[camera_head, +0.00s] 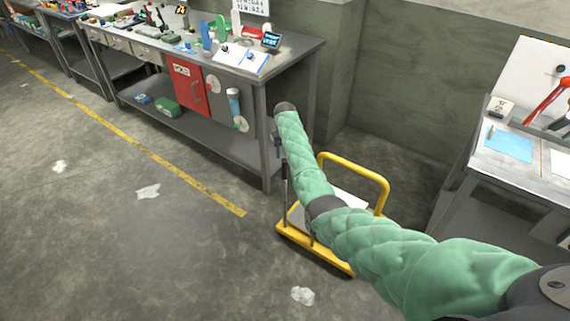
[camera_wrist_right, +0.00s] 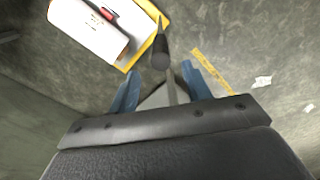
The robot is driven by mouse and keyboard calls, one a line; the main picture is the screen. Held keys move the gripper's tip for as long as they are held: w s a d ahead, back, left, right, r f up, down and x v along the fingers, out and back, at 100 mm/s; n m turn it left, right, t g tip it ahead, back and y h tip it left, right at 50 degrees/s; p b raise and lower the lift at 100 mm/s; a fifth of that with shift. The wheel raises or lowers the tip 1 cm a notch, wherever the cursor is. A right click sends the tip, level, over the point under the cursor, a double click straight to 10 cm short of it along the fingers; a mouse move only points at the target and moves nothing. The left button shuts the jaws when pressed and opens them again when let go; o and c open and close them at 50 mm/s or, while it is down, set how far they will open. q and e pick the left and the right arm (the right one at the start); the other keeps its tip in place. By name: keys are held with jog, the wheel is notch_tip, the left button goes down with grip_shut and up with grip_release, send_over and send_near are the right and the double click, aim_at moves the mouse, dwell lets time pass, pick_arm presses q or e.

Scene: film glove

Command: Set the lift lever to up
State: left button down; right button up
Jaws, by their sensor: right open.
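The lift lever stands on the yellow cart (camera_head: 318,247). In the head view a thin dark post (camera_head: 285,188), which looks like this lever, rises at the cart's left side. My right gripper (camera_wrist_right: 161,80) is open, with its blue fingers on either side of the shaft and visible gaps to it. In the head view my right gripper (camera_head: 278,145) is small and partly hidden behind my green-sleeved arm. My left gripper is not in view.
The cart has a yellow push handle (camera_head: 370,170) and a white box (camera_wrist_right: 90,28) on its deck. A long workbench (camera_head: 290,60) stands close behind on the left. Another bench (camera_head: 490,165) stands at right. The floor at left is open, with paper scraps (camera_head: 148,191).

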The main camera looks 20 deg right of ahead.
aim_at(285, 164)
notch_tip(285, 164, down, 6)
jog(key=shift+f+p, duration=0.1)
jog(key=shift+p, duration=0.25)
jog(key=shift+f, duration=0.85)
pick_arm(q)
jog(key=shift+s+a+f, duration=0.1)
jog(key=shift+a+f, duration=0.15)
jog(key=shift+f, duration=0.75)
pick_arm(e)
jog(key=shift+c, duration=0.4)
jog(key=shift+a, duration=0.1)
grip_shut()
